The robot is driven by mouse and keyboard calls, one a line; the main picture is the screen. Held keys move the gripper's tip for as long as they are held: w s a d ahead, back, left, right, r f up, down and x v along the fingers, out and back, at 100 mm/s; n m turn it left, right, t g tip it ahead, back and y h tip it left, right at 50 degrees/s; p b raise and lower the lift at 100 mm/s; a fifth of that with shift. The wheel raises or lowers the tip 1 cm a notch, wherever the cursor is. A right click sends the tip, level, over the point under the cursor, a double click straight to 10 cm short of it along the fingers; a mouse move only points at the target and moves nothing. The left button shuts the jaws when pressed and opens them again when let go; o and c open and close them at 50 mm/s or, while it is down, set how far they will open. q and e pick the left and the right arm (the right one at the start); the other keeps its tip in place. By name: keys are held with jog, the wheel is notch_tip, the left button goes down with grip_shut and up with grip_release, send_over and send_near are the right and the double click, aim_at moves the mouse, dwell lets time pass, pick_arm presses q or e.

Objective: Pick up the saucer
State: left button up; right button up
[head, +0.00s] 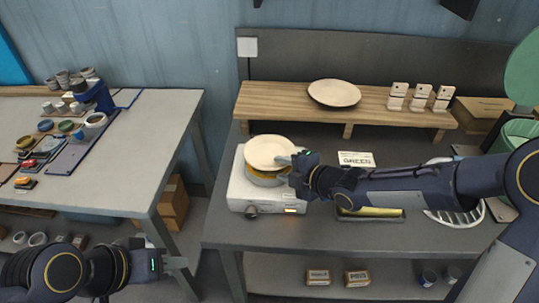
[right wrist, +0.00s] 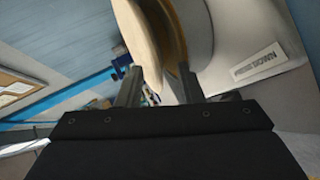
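A round cream saucer (head: 268,151) lies on top of a stack on the white dryer (head: 239,187) on the right-hand table. My right gripper (head: 296,160) is at the saucer's right edge. In the right wrist view the saucer's rim (right wrist: 143,35) reaches in between the two fingers (right wrist: 160,88), which stand apart with a gap visible. Contact with the rim cannot be told. My left gripper (head: 176,262) is low at the left, away from the saucer, and its finger gap cannot be made out.
Another plate (head: 334,93) lies on the wooden shelf (head: 290,98) behind the dryer, with white blocks (head: 421,97) to its right. A sign (head: 356,159), a yellow item (head: 370,213) and a white rack (head: 455,217) are under or near my right arm.

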grip_shut()
jog(key=shift+r, duration=0.1)
